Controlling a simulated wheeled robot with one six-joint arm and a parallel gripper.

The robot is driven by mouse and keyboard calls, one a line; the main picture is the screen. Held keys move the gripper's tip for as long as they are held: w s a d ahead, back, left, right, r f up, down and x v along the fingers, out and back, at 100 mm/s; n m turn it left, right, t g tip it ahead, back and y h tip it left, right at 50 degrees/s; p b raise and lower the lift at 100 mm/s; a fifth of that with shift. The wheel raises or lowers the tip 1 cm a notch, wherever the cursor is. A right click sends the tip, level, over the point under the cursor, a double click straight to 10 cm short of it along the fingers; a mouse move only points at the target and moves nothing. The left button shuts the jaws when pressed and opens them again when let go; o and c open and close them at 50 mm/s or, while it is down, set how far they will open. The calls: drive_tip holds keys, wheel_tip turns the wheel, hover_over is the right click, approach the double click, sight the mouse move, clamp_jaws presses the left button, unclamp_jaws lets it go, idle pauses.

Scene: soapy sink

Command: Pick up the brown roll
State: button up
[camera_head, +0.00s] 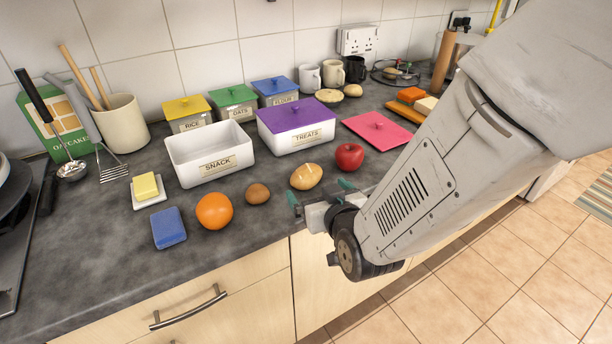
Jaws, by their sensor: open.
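The brown roll (306,176), a golden-brown oval bread roll with a pale score on top, lies on the dark worktop near its front edge. It sits between a small brown kiwi-like fruit (257,194) on its left and a red apple (349,157) on its right. My gripper (319,194) is at the worktop's front edge, just in front of the roll in the picture. Its teal-tipped fingers are spread and nothing shows between them. The roll appears apart from the fingers. My wrist hides part of the gripper.
An orange (214,210), a blue sponge (168,228) and yellow butter (145,187) lie to the left. Behind stand the open SNACK box (190,178) and the purple-lidded TREATS box (297,141).

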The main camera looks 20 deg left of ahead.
sight(311, 182)
drive_tip(key=x, duration=0.7)
drive_tip(key=c, duration=1.1)
